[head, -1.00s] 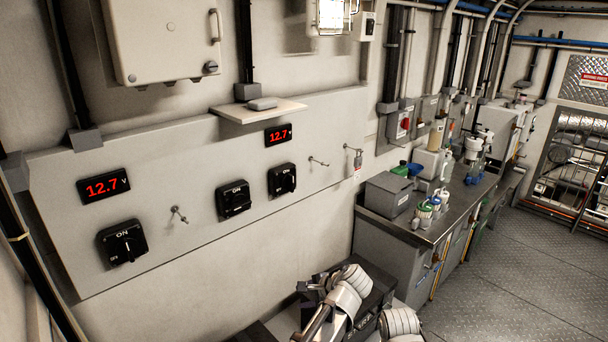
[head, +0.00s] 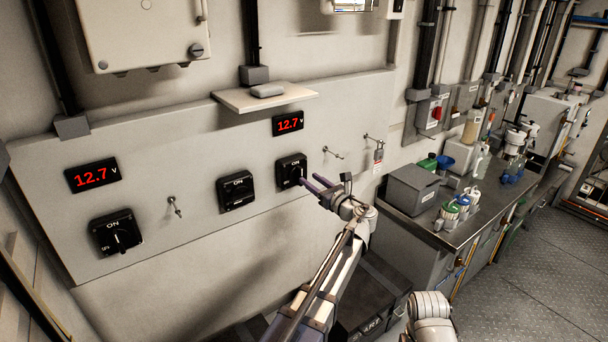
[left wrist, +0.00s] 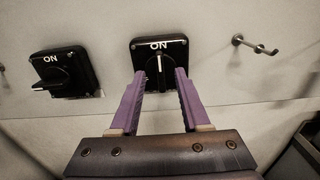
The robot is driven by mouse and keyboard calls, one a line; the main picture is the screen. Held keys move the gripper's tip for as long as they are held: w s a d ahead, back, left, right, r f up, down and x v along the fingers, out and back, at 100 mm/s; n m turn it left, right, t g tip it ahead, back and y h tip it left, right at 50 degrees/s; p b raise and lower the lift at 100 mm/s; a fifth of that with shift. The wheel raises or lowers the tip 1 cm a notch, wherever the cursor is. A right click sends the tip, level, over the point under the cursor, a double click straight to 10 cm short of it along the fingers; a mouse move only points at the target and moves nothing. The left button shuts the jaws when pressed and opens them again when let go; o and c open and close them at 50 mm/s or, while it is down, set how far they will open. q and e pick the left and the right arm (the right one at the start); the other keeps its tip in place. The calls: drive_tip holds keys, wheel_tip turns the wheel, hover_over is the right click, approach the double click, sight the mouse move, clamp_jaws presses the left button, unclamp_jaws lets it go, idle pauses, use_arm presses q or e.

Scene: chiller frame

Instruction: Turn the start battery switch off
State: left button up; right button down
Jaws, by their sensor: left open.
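Three black rotary switches marked ON are on the grey wall panel (head: 160,245): a left one (head: 117,233), a middle one (head: 236,192) and a right one (head: 291,168). I cannot read which is the start battery switch. The right switch also shows in the left wrist view (left wrist: 160,47), its handle upright with its white mark toward ON. The middle switch (left wrist: 65,73) has its handle turned sideways. My left gripper (head: 309,182) is open at the right switch, its purple fingers (left wrist: 160,75) on either side of the handle. Contact cannot be told. My right gripper is not in view.
Two red displays reading 12.7 (head: 92,175) (head: 288,123) are on the panel. A small shelf (head: 240,100) juts out above. Metal hooks (head: 174,206) stick out between switches. A black box lettered "ART" (head: 372,322) sits below. A workbench (head: 470,215) stands right.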

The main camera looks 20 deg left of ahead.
sight(302, 173)
use_arm(q)
drive_tip(key=shift+x, duration=2.6)
drive_tip(key=shift+c, duration=0.2)
clamp_jaws()
